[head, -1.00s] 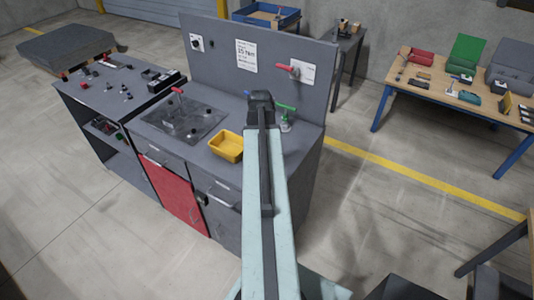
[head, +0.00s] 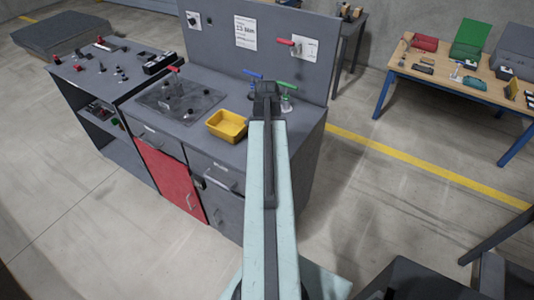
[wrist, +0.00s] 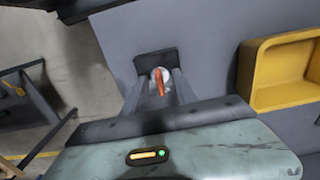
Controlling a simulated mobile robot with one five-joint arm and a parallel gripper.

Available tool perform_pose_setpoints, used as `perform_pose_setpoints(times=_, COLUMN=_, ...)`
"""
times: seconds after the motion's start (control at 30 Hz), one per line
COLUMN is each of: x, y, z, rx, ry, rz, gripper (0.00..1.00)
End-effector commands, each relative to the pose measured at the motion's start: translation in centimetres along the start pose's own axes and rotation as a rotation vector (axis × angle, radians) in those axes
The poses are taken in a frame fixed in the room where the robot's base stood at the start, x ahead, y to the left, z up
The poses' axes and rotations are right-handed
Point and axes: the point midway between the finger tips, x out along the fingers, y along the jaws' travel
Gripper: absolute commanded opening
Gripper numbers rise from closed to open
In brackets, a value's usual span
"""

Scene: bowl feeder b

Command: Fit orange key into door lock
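The orange key (wrist: 159,82) shows in the wrist view, upright in a round white holder between my fingers. My gripper (wrist: 160,86) is open, with one finger on each side of the key and small gaps visible. In the head view my gripper (head: 266,88) is over the right end of the grey workbench (head: 205,145), and my arm hides the orange key there. A red cabinet door (head: 172,182) is on the bench front. I cannot make out its lock clearly.
A blue-handled key (head: 253,74) and a green-handled key (head: 286,85) stand close to my gripper. A yellow bin (head: 227,125) lies to its left. The upright back panel (head: 250,45) rises behind. Open floor lies in front of the bench.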

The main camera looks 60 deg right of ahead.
Motion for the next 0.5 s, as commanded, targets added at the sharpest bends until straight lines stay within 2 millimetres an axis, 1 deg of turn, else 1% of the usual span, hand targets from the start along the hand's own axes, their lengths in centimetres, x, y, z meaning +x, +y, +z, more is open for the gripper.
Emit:
perform_pose_setpoints(times=0.03, x=0.95, y=0.00, z=0.00, rx=0.000, ry=0.000, rz=0.000, gripper=0.34)
perform_pose_setpoints(times=0.23, x=0.56, y=-0.02, z=0.02, rx=-0.001, ry=0.000, rz=0.000, gripper=0.34)
perform_pose_setpoints(times=0.27, x=0.55, y=-0.02, z=0.03, rx=-0.001, ry=0.000, rz=0.000, gripper=0.31)
perform_pose_setpoints(times=0.3, x=0.55, y=-0.03, z=0.03, rx=-0.001, ry=0.000, rz=0.000, gripper=0.20)
perform_pose_setpoints(times=0.37, x=0.54, y=-0.03, z=0.03, rx=-0.002, ry=0.000, rz=0.000, gripper=0.03)
perform_pose_setpoints(times=0.4, x=0.54, y=-0.04, z=0.03, rx=-0.002, ry=0.000, rz=0.000, gripper=0.00)
perform_pose_setpoints(times=0.5, x=0.54, y=-0.04, z=0.04, rx=-0.002, ry=0.000, rz=0.000, gripper=0.00)
